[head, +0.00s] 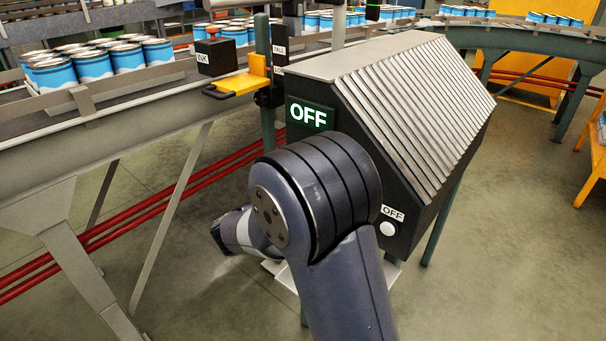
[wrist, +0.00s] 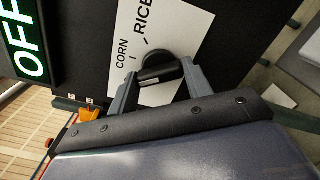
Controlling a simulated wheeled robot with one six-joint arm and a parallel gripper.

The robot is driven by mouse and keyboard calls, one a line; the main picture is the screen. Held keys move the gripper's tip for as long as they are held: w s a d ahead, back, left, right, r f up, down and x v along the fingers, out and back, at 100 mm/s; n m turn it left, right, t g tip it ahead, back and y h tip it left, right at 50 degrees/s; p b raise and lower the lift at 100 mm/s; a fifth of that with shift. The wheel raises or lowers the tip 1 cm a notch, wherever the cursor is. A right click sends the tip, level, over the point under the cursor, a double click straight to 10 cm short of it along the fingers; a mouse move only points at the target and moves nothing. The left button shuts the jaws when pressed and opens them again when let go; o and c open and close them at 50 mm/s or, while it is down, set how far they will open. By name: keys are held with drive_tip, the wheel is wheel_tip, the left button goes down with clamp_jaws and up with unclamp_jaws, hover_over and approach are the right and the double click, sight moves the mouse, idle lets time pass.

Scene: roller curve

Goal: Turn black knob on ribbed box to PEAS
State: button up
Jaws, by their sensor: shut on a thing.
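The ribbed box (head: 420,95) stands on legs beside the conveyor, its dark front partly covered by my arm in the head view. Its lit display (head: 309,115) reads OFF. In the wrist view, the black knob (wrist: 158,62) sits on a white label plate (wrist: 178,28) where CORN and RICE can be read. PEAS is not visible, and I cannot tell which word the knob points to. My gripper (wrist: 161,74) is shut on the knob, one finger on each side. The knob and fingertips are hidden behind my arm in the head view.
A round white button (head: 387,229) with an OFF label is low on the box front. Blue and white cans (head: 92,65) stand on the conveyor (head: 140,100).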

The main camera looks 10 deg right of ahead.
drive_tip(key=shift+n+p, duration=0.75)
drive_tip(key=shift+n, duration=0.25)
drive_tip(key=shift+o, duration=0.2)
drive_tip(key=shift+f, duration=0.1)
drive_tip(key=o, duration=1)
drive_tip(key=shift+c, duration=0.2)
drive_tip(key=p+v, duration=0.1)
drive_tip(key=v, duration=1)
drive_tip(key=shift+w+d, duration=0.1)
drive_tip(key=shift+d, duration=0.05)
